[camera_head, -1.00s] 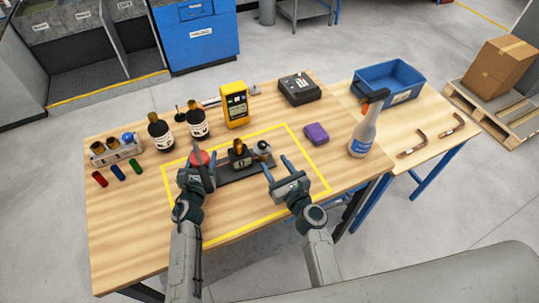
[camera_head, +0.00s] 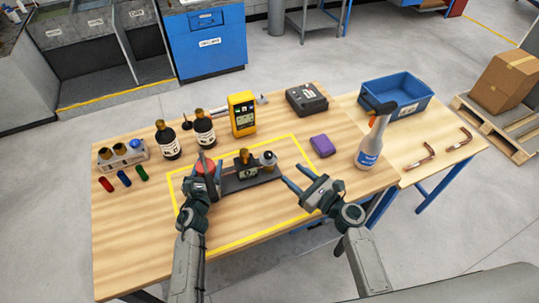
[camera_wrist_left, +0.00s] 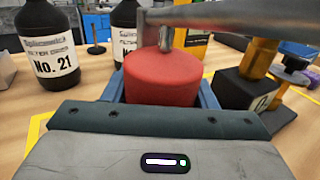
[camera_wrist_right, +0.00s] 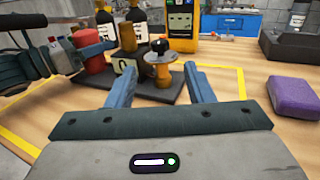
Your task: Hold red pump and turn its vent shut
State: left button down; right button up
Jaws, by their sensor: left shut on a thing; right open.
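The red pump has a red cylinder (camera_head: 205,167) at the left end of a dark base (camera_head: 245,184), with a grey metal lever (camera_wrist_left: 230,18) across its top. My left gripper (camera_head: 207,172) is shut on the red cylinder, which fills the space between its fingers in the left wrist view (camera_wrist_left: 160,85). A square brass-topped block (camera_wrist_right: 125,68) stands mid-base. At the right end is a brass round part with a black knob (camera_wrist_right: 159,46), apparently the vent. My right gripper (camera_head: 294,175) is open and empty, to the right of the knob and apart from it.
A yellow tape outline (camera_head: 300,146) surrounds the pump. Behind stand two dark bottles (camera_head: 167,143) and a yellow meter (camera_head: 242,115). A purple block (camera_head: 322,146) and a spray bottle (camera_head: 369,145) are to the right. The table front is clear.

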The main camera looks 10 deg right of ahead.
aim_at(271, 157)
jog(key=shift+w+r, duration=0.1)
jog(key=shift+w, duration=0.1)
jog(key=x, duration=1.1)
jog(key=shift+w+a, duration=0.15)
jog(key=shift+a, duration=0.05)
jog(key=shift+c, duration=0.2)
jog(key=c, duration=0.9)
jog(key=shift+m+t+h, duration=1.1)
jog(key=shift+m+h, duration=0.4)
jog(key=shift+h, duration=0.4)
jog(key=o, duration=0.9)
jog(key=shift+o, duration=0.2)
